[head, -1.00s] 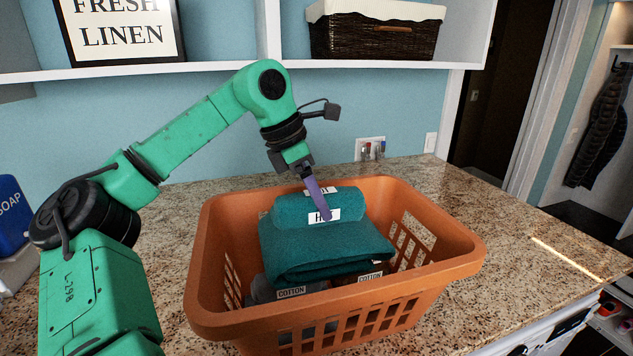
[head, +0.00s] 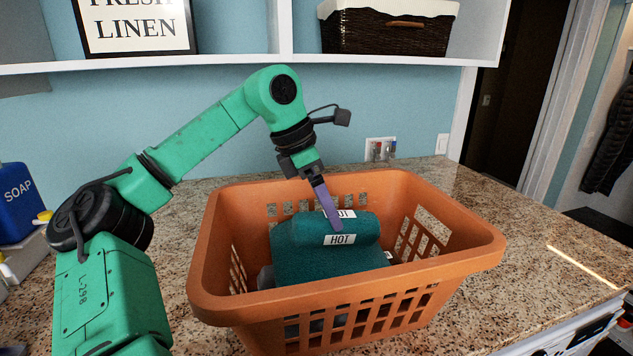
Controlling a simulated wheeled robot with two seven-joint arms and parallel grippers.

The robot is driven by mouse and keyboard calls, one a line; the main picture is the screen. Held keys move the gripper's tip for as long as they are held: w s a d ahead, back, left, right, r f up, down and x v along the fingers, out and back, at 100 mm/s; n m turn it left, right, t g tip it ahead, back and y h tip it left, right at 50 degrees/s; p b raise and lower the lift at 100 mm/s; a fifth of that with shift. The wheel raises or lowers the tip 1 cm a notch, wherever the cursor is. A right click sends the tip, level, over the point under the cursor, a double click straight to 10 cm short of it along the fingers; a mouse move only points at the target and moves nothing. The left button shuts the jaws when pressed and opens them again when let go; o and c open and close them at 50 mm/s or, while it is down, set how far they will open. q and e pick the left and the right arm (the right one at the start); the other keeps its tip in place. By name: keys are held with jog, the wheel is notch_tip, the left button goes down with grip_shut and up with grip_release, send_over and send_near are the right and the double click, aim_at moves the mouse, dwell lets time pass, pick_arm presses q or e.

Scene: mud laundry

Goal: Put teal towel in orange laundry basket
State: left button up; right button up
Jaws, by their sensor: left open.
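The orange laundry basket (head: 470,250) stands on the granite counter in front of me. A folded teal towel (head: 320,265) lies inside it, with a rolled teal piece (head: 362,228) on top that carries white labels, one reading HOT. I cannot tell whether the roll and the folded part are one towel. My left gripper (head: 336,226) is open and points down over the roll, its purple finger close to the HOT label; only one finger shows clearly. Darker cloth shows low in the basket under the teal. My right gripper is out of view.
A blue soap container (head: 20,200) stands at the left edge. A shelf (head: 240,58) with a FRESH LINEN sign (head: 135,25) and a dark wicker basket (head: 385,35) runs above. The counter right of the basket (head: 540,245) is clear.

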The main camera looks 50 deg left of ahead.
pick_arm(q)
jog(key=w+d+r+p+v, duration=0.1)
jog(key=w+p+v, duration=0.1)
jog(key=v, duration=1)
jog(key=w+d+r+p+v, duration=0.1)
jog(key=p+v, duration=0.3)
jog(key=v, duration=0.9)
jog(key=shift+w+d, duration=0.2)
jog(key=shift+w, duration=0.15)
jog(key=shift+a, duration=0.2)
jog(key=shift+d, duration=0.1)
